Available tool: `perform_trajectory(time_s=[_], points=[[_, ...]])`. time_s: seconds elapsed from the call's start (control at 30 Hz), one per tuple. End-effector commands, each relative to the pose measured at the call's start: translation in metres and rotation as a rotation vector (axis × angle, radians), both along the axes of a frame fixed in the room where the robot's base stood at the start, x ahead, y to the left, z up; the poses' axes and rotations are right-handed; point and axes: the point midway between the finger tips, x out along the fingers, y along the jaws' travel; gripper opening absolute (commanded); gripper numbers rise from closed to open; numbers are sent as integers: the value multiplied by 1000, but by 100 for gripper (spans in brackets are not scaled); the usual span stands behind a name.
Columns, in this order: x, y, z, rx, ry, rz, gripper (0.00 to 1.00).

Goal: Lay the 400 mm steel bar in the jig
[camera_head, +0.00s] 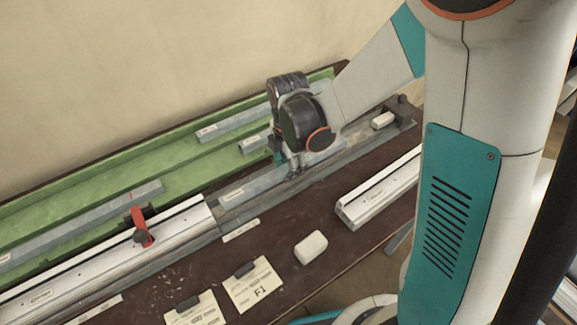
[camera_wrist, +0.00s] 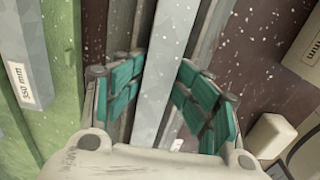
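A grey steel bar (camera_head: 243,187) lies lengthwise over the grey jig channel (camera_head: 350,157) in the middle of the bench. Its label is too small to read. My gripper (camera_head: 291,172) is at the bar's middle, pointing down. In the wrist view the bar (camera_wrist: 165,75) runs between the teal fingers of my gripper (camera_wrist: 164,68), and the fingertips appear to close on its two sides. The bar looks in line with the channel. I cannot tell whether it rests on the jig floor or hangs just above it; my gripper and wrist hide part of it.
A green tray (camera_head: 85,198) behind holds other bars, one (camera_wrist: 30,60) labelled 350 mm. A white rail (camera_head: 185,220) with a red clamp (camera_head: 139,229) adjoins the jig's left end. An end block (camera_head: 401,108) stands right. A white block (camera_head: 311,246) and cards (camera_head: 254,284) lie in front.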

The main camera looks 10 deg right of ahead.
Motion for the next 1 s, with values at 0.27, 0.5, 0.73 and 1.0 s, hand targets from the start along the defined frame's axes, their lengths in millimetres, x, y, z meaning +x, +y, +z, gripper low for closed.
perform_trajectory(time_s=[0.27, 0.5, 0.73, 1.0], points=[[1, 1, 10, 1, -3, 0, 45], [0, 0, 58, 1, -2, 0, 45], [1, 0, 104, 1, -2, 0, 45], [1, 0, 131, 1, -2, -1, 45]])
